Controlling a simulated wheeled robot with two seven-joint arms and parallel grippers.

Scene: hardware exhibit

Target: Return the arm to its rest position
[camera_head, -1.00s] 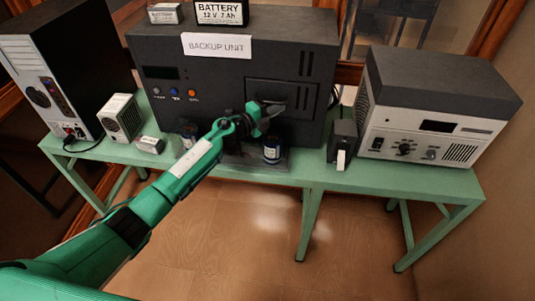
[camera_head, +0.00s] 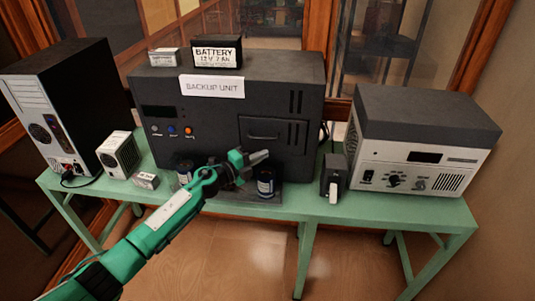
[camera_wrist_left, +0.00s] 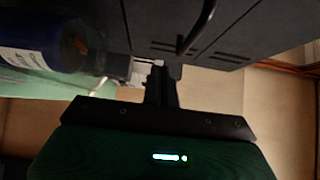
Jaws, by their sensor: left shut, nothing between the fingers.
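My left arm comes in from the lower left in the head view. Its gripper (camera_head: 257,157) is shut and empty, in front of the backup unit (camera_head: 215,117) and just below and left of the unit's panel handle (camera_head: 263,137). In the left wrist view the shut fingers (camera_wrist_left: 161,85) point toward the dark unit face, and the handle (camera_wrist_left: 196,28) shows above them, apart from them. A blue cylinder (camera_wrist_left: 40,42) is at the upper left there. My right gripper is not in view.
Blue cylinders (camera_head: 266,184) stand on the green table (camera_head: 400,213) close to my gripper. A black tower (camera_head: 70,110) and a small grey box (camera_head: 118,154) stand left. A small dark device (camera_head: 334,177) and a grey instrument (camera_head: 420,145) stand right. Two batteries (camera_head: 217,52) sit on the unit.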

